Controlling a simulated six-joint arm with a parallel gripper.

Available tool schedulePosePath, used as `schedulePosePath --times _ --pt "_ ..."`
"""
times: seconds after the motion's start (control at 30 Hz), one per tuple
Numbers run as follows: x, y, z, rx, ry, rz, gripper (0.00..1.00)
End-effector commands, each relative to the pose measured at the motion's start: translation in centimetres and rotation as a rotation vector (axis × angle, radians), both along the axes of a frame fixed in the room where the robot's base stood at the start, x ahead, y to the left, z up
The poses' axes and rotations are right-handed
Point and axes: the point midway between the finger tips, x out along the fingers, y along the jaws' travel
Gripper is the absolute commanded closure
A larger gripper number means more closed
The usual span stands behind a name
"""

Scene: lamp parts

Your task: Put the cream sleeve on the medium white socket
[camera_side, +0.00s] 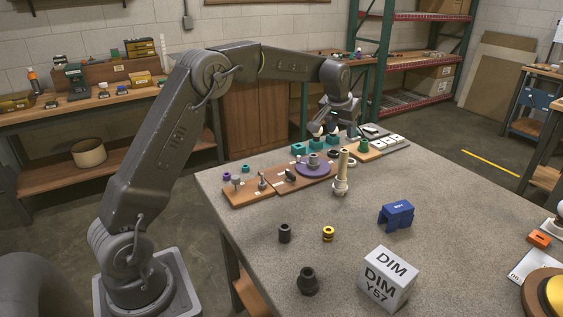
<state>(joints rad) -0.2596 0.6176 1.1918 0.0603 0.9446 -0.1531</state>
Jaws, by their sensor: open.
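A tall, narrow cream sleeve (344,163) stands upright near the middle of the table. It is directly above a short, wider white socket (340,187), and the two look stacked in one line. The picture is too small to tell how far down the sleeve sits. My gripper (325,133) is at the back of the table, behind the sleeve and apart from it. It is low over the row of teal blocks, with its fingers open. I cannot make out anything between the fingers.
Wooden boards (250,193) with pegs and a purple disc (313,167) lie left of the sleeve. A blue bracket (397,214), dark cylinders, a yellow ring (328,234) and a white DIM box (387,279) stand in front. The table between them is clear.

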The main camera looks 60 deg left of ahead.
Motion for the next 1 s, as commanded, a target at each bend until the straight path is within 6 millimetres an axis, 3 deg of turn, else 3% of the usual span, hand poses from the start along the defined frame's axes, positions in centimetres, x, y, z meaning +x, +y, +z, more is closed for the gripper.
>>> schedulePosePath --times 0.17,0.3,0.5,0.67,0.8,1.0 --pt "-3.5 -2.8 3.7 0.005 -0.019 -0.046 0.49" --pt "-9.2 -6.4 7.1 0.009 -0.034 -0.109 0.49" --pt "-18.6 -10.8 9.4 0.012 -0.057 -0.200 0.49" --pt "-26.5 -13.5 8.9 0.016 -0.075 -0.274 0.49" --pt "-32.3 -15.0 7.0 0.018 -0.090 -0.331 0.49" --pt "-36.9 -16.0 4.5 0.019 -0.100 -0.377 0.49"
